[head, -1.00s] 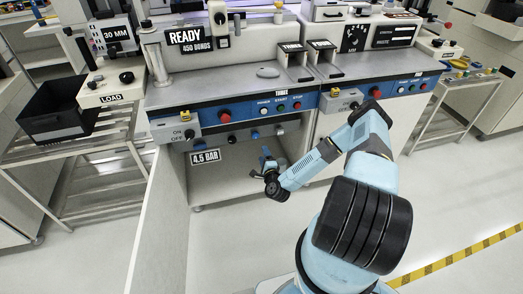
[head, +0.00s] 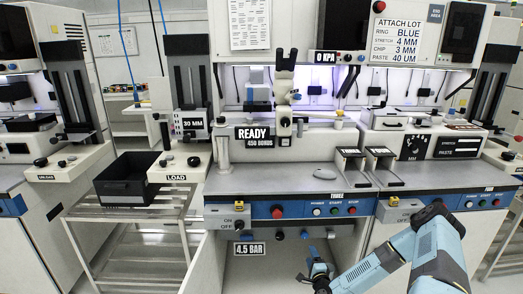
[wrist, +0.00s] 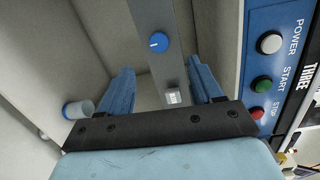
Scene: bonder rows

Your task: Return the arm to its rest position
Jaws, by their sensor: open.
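My arm (head: 440,255) comes in from the lower right in the head view and reaches left toward the open bay under the bench marked THREE. My gripper (head: 318,268) is at the front of that bay, below the control strip, and looks empty. In the wrist view its two blue fingers (wrist: 155,90) stand apart with nothing between them. Beyond them a blue round knob (wrist: 159,42) sits on a grey bar, with a small white label lower on the bar. I cannot tell whether the fingers touch anything.
The control strip (head: 300,209) with a red knob and buttons runs above my gripper; its POWER, START and STOP buttons (wrist: 262,85) are close on the right in the wrist view. A black bin (head: 127,180) stands on a rack at left. A 4.5 BAR sign (head: 249,248) hangs below the strip.

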